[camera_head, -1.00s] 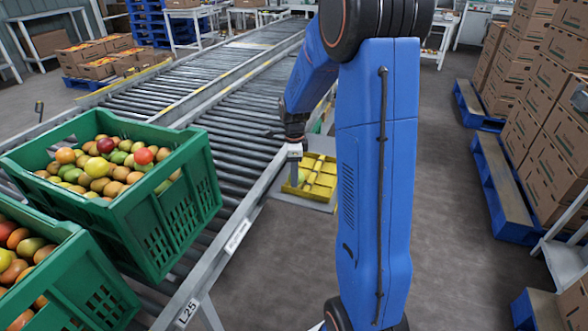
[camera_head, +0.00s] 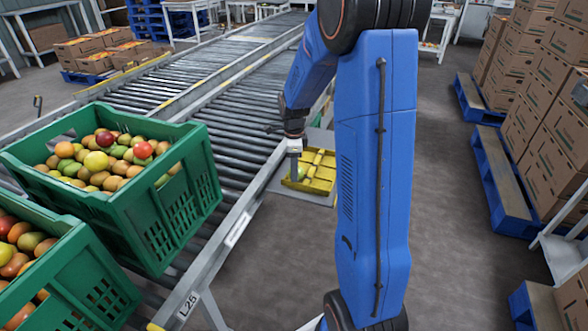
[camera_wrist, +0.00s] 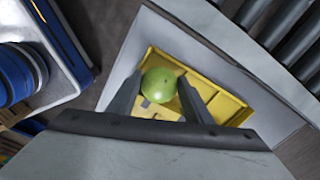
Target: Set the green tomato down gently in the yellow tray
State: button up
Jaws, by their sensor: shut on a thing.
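The green tomato (camera_wrist: 160,85) is round and pale green, between the two fingers of my gripper (camera_wrist: 158,102) in the wrist view. My gripper is shut on it. The yellow tray (camera_wrist: 232,106) lies behind and below the tomato in that view. In the head view my gripper (camera_head: 296,166) points down at the left part of the yellow tray (camera_head: 322,182), and a bit of green shows near its tips. I cannot tell whether the tomato touches the tray floor. My blue arm hides part of the area to the right.
The tray rests on a pale grey surface (camera_head: 285,184) beside the roller conveyor (camera_head: 235,130). Green crates (camera_head: 165,225) of mixed tomatoes stand at left. Stacked cartons (camera_head: 545,100) on blue pallets stand at right. The floor (camera_head: 450,220) between is clear.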

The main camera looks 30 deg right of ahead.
jog(key=shift+f, duration=0.5)
jog(key=o, duration=0.8)
jog(key=c, duration=0.3)
jog(key=shift+r, duration=3.5)
